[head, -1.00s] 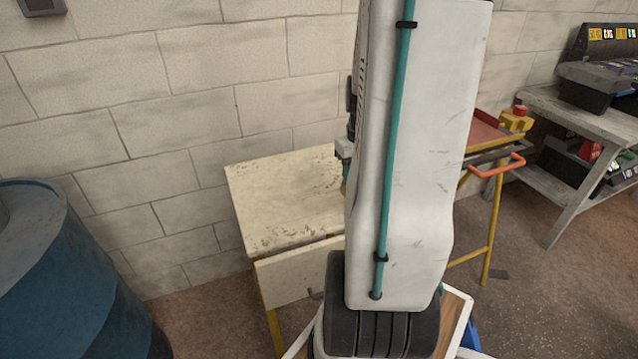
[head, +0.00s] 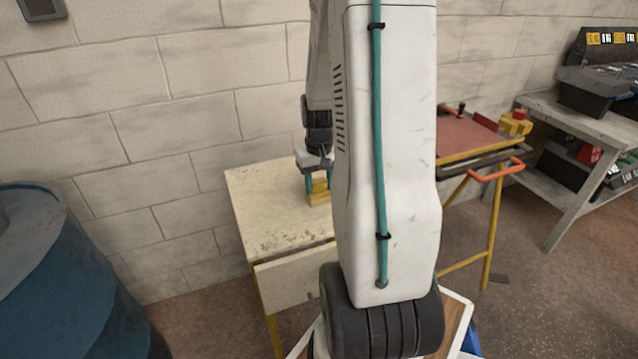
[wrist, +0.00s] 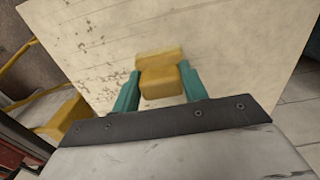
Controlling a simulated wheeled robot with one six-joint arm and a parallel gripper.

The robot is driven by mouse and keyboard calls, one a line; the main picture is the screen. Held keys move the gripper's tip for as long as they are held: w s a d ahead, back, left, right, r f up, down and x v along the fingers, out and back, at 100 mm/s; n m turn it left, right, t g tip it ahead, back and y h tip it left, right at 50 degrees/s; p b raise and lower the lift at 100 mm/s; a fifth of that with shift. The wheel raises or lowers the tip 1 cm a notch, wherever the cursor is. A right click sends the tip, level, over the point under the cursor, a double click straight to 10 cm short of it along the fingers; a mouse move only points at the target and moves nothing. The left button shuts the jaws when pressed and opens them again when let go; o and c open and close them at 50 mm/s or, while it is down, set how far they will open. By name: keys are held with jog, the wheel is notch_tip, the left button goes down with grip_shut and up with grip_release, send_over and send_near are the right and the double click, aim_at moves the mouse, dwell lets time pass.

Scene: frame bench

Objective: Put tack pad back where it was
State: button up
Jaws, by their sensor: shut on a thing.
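The tack pad appears to be the yellow block with a wider flat part (head: 319,198). It is over the pale, scuffed bench top (head: 262,212), near its back right part. My gripper (head: 318,184) has its teal fingers shut on the pad from above. In the wrist view the pad (wrist: 160,64) sits between the two teal fingertips (wrist: 157,84), with the bench top behind it. I cannot tell whether the pad touches the bench top or is slightly above it. My arm hides the right part of the bench in the head view.
A blue barrel (head: 60,275) stands at the left. The block wall is close behind the bench. A red-topped yellow stand (head: 470,136) with an orange handle is to the right, and a grey shelf table (head: 560,118) is farther right. The bench top's left part is clear.

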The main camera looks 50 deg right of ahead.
aim_at(319, 181)
jog(key=shift+f, duration=0.1)
jog(key=o, duration=1)
jog(key=shift+c, duration=0.2)
notch_tip(319, 181, up, 12)
jog(key=s+a+r+n, duration=0.1)
jog(key=a+r+n, duration=0.4)
jog(key=a, duration=1.2)
jog(key=s+a+r+n+t, duration=0.1)
jog(key=s+a+r, duration=0.3)
jog(key=s+a, duration=0.7)
jog(key=shift+s+a, duration=0.2)
jog(key=shift+a, duration=1)
jog(key=shift+r, duration=0.1)
